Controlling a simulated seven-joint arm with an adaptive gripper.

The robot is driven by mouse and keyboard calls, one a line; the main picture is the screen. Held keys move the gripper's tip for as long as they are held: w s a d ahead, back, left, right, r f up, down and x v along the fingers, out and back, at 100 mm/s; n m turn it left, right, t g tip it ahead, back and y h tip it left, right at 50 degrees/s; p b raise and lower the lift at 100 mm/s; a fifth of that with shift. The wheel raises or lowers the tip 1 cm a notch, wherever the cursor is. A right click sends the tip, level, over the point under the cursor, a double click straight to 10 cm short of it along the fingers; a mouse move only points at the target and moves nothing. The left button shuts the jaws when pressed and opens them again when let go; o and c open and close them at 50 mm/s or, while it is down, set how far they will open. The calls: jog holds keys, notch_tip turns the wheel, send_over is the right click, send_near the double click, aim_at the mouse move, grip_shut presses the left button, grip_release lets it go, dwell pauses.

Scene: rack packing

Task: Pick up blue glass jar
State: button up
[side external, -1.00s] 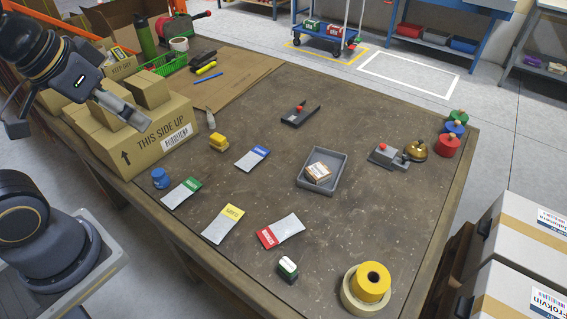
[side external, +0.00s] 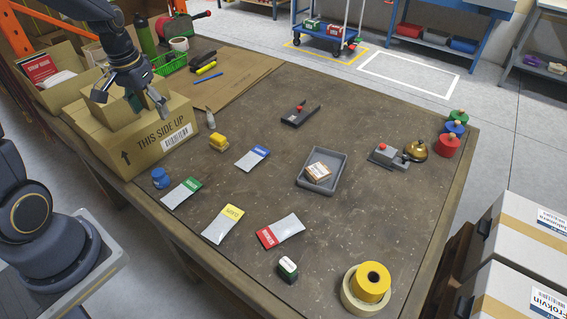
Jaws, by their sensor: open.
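A small round blue jar (side external: 160,178) stands at the left edge of the table, just right of the large cardboard box and above the green-topped packet. Its fine detail is too small to tell. My gripper (side external: 132,104) is open, fingers spread and pointing down, over the cardboard boxes at the upper left. It is above and to the left of the blue jar, apart from it, with no held object visible between the fingers.
A cardboard box (side external: 140,143) stands close beside the jar. A grey tray (side external: 343,160) holds a small box. Bare tabletop lies between these.

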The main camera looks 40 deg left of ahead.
jog(key=n+g, duration=0.1)
send_over(158, 172)
notch_tip(158, 172, down, 6)
jog(key=shift+h, duration=0.4)
notch_tip(158, 172, down, 10)
jog(key=shift+w+d+r, duration=0.1)
jog(key=shift+r, duration=0.1)
jog(key=shift+f, duration=3.15)
jog(key=shift+c, duration=0.3)
jog(key=c, duration=1.3)
jog(key=shift+r, duration=0.15)
